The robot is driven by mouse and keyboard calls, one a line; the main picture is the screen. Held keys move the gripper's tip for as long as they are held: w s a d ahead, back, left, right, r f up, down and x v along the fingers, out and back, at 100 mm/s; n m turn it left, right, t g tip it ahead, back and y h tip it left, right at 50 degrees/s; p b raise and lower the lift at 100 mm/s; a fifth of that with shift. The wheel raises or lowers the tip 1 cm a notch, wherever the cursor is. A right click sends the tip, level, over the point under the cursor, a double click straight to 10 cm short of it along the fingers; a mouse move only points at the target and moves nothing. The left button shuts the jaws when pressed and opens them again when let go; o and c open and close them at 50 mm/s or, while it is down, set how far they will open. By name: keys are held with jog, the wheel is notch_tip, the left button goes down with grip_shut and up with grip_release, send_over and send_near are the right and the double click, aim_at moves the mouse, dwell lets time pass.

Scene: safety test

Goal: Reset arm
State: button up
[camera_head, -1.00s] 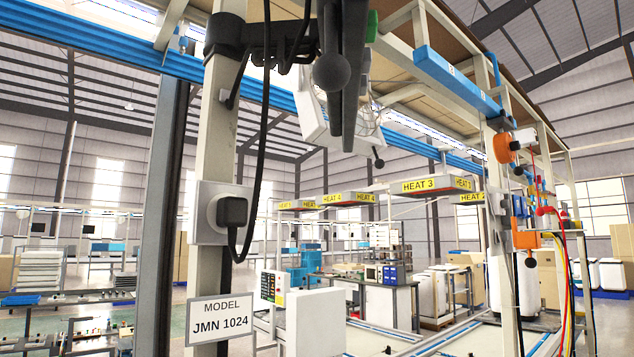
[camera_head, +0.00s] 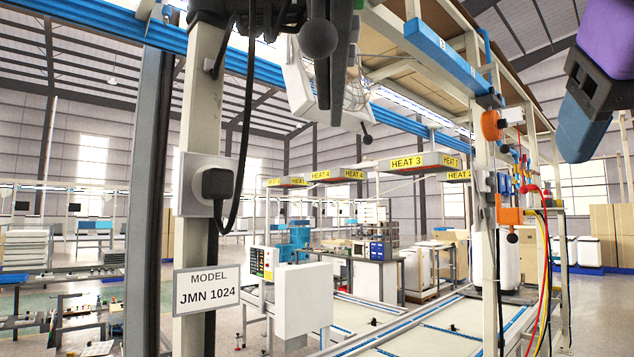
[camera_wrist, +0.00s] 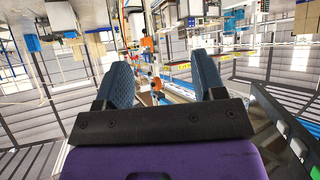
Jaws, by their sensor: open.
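My gripper (camera_wrist: 163,85) shows in the wrist view with two blue textured fingers spread apart on a black mount, purple behind it. Nothing is between the fingers; the background shows through the gap. In the head view, part of my gripper (camera_head: 585,120) shows at the upper right, with a blue finger pointing down and a purple and black body above. It appears apart from the rack beside it. The rest of my arm is out of the head view.
Black tools and cables hang at top centre. An overhead frame with a blue beam (camera_head: 440,50), orange reels (camera_head: 490,124) and red and yellow hoses is near the gripper's left.

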jog(key=w+d+f+n+g+y, duration=0.1)
jog(key=w+d+f, duration=0.1)
jog(key=f, duration=0.7)
jog(key=w+d+f+n+g+y, duration=0.1)
jog(key=w+d+f+g, duration=0.1)
jog(key=f, duration=0.7)
jog(key=w+d+f+n+g+y, duration=0.1)
jog(key=w+d+f+g, duration=0.1)
jog(key=f, duration=0.7)
jog(key=shift+d+f, duration=0.4)
jog(key=shift+d, duration=0.35)
jog(key=shift+a, duration=0.1)
